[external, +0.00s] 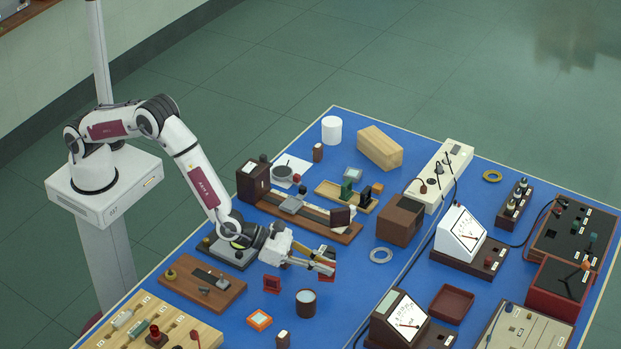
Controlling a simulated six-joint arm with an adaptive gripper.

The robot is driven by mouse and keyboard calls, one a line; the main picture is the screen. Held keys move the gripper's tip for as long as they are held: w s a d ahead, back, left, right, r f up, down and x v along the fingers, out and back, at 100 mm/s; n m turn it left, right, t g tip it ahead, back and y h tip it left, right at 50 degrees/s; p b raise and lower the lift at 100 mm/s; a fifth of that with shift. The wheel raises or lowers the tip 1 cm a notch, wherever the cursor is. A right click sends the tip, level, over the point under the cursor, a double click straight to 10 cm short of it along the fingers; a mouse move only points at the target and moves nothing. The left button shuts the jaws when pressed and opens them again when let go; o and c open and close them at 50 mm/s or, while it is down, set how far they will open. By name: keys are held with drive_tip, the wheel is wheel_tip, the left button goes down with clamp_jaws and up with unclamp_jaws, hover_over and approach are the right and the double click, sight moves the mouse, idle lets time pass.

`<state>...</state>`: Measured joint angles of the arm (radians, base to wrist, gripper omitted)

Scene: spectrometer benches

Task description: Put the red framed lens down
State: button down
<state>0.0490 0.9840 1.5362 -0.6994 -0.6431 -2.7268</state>
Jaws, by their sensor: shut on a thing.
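My gripper (326,263) is shut on a red framed lens (330,253). The fingers cover part of the frame, and its glass is hard to make out. The gripper points right over the blue table top, above and just right of a dark cup-like cylinder (306,302). The lens appears held above the table, but the exact height cannot be told. A second small red framed piece (272,284) stands on the table to the left of the gripper, and an orange framed piece (260,319) lies below it.
A metal ring (381,255) lies right of the gripper. A brown box (400,220) and a long wooden bench (325,222) stand behind. A meter (403,318) and a dark red tray (451,303) are at the right. Blue table (345,290) is bare below right of the gripper.

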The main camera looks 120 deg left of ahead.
drive_tip(key=shift+f, duration=1.85)
drive_tip(key=shift+f, duration=0.15)
drive_tip(key=c, duration=2.1)
unclamp_jaws()
drive_tip(key=shift+r, duration=0.2)
drive_tip(key=shift+v, duration=6)
drive_tip(key=shift+f, duration=0.1)
